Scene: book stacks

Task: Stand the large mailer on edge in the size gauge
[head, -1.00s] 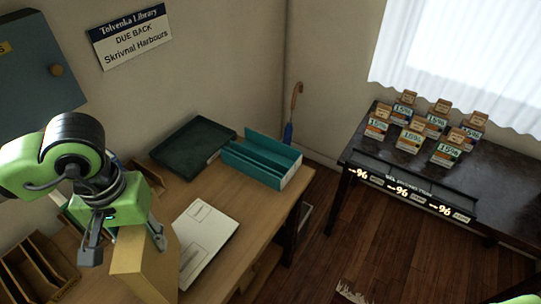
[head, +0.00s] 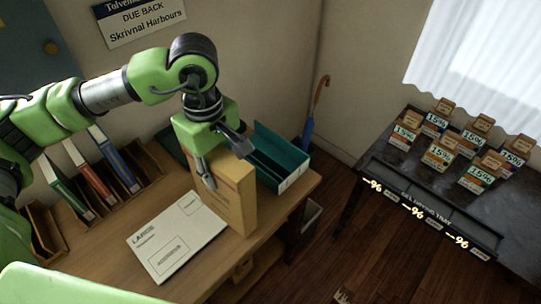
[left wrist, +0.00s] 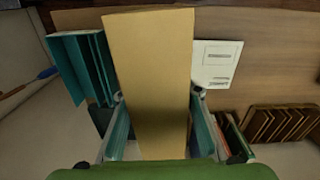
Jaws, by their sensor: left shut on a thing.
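The large mailer (head: 233,195) is a thick tan packet. My left gripper (head: 228,165) is shut on its upper part and holds it upright, near the desk's front edge. I cannot tell whether its bottom touches the desk. In the left wrist view the mailer (left wrist: 150,75) sits between the two fingers (left wrist: 157,95). The size gauge (head: 292,178) is a teal slotted holder at the desk's right end, just behind and right of the mailer, which hides part of it. The gauge also shows in the left wrist view (left wrist: 66,62), left of the mailer. My right gripper is out of view.
A flat white printed envelope (head: 178,235) lies on the desk left of the mailer. A dark green tray (head: 170,143) is mostly hidden behind my arm. Wooden racks with folders (head: 90,185) stand at the left. A dark table (head: 395,150) with several price-tagged boxes stands apart at right.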

